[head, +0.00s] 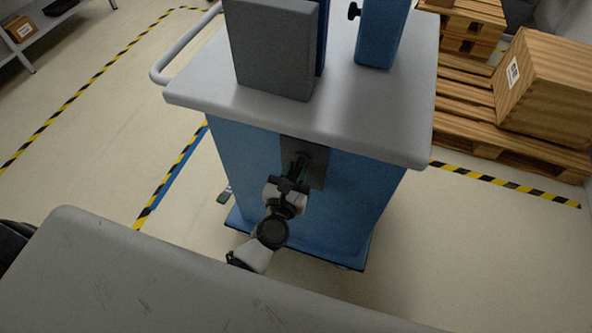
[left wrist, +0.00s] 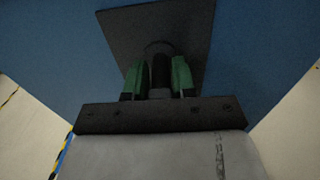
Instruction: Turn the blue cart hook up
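The blue cart (head: 240,165) stands in front of me under a light grey top (head: 375,130). A dark plate (head: 318,172) is on its near face; it also shows in the left wrist view (left wrist: 120,30). The dark hook (left wrist: 160,72) stands out from this plate between the green fingers of my left gripper (head: 297,168). The fingers (left wrist: 160,78) lie close on both sides of the hook and look shut on it. The gripper hides most of the hook, so I cannot tell which way its tip points. My right gripper is not in view.
A scratched grey surface (head: 160,270) fills the foreground and hides part of my left arm. A grey box (head: 275,50) and a blue object (head: 380,35) stand on the cart top. A carton (head: 548,85) on pallets (head: 465,115) is at right. Floor at left is open.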

